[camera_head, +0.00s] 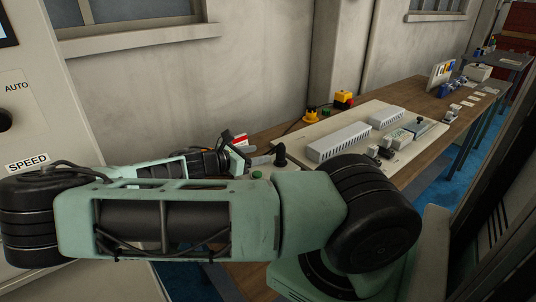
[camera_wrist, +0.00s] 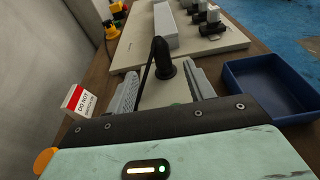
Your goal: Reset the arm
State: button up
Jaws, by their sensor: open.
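My green and black arm stretches across the front of the head view, folded at a large black joint on the right. My gripper (camera_wrist: 161,72) is open in the wrist view, its two grey ribbed fingers apart. A black upright post with a round base (camera_wrist: 163,62) shows in the gap between the fingers. I cannot tell whether either finger touches it. In the head view the post (camera_head: 280,155) stands just right of my gripper (camera_head: 263,160), at the near end of the pale board. My arm hides part of the bench there.
The pale board (camera_head: 343,127) on the wooden bench (camera_head: 408,90) carries slotted grey ducts (camera_head: 338,141) and small devices. A blue tray (camera_wrist: 268,87) lies right of my gripper. A red-and-white sign (camera_wrist: 80,101) stands at left. A yellow-and-red emergency button (camera_head: 343,99) is near the wall.

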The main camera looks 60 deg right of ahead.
jog(key=shift+v, duration=1.95)
